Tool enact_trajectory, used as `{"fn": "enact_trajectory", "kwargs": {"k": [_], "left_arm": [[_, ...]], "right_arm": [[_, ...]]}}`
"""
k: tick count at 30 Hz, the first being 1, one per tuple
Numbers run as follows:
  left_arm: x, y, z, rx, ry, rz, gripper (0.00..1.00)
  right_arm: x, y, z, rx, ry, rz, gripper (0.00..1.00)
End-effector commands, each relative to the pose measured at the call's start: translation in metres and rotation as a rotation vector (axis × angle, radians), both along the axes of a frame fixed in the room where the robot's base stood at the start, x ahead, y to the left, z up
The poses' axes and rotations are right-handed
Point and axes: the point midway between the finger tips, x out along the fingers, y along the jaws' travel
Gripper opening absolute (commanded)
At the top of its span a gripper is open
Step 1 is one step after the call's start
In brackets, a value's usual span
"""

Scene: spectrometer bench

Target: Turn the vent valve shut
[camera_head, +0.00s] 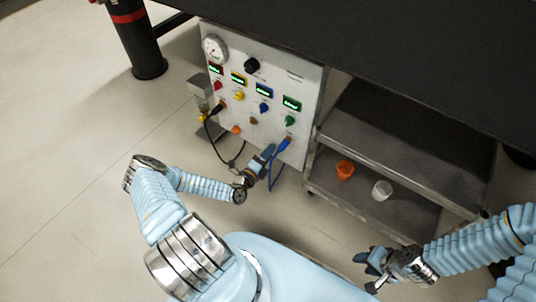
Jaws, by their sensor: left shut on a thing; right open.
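My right gripper (366,268) is open and empty, low at the bottom right, well away from the panel.
The panel has a round gauge (215,49), a black knob (252,65), several small displays and coloured knobs. A grey cart (400,115) holds an orange cup (345,170) and a white cup (382,190).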

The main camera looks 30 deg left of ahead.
Motion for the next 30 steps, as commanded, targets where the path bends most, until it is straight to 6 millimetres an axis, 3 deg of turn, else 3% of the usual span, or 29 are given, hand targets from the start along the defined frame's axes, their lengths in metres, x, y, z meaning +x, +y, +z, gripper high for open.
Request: {"fn": "enact_trajectory", "kwargs": {"k": [23, 24, 28, 30], "left_arm": [[-0.0004, -0.0002, -0.0012, -0.096, 0.010, 0.000, 0.06], [-0.0005, -0.0002, -0.0012, -0.096, 0.010, 0.000, 0.42], [-0.0003, -0.0001, -0.0010, -0.096, 0.010, 0.000, 0.62], [-0.0003, 0.0000, -0.0008, -0.096, 0.009, 0.000, 0.62]], "right_arm": [[0.0000, 0.0002, -0.0015, 0.000, 0.001, 0.000, 0.43], [0.0000, 0.0002, -0.0015, 0.000, 0.001, 0.000, 0.43], [0.0000, 0.0002, -0.0015, 0.000, 0.001, 0.000, 0.43], [0.0000, 0.0002, -0.0014, 0.000, 0.001, 0.000, 0.43]]}}
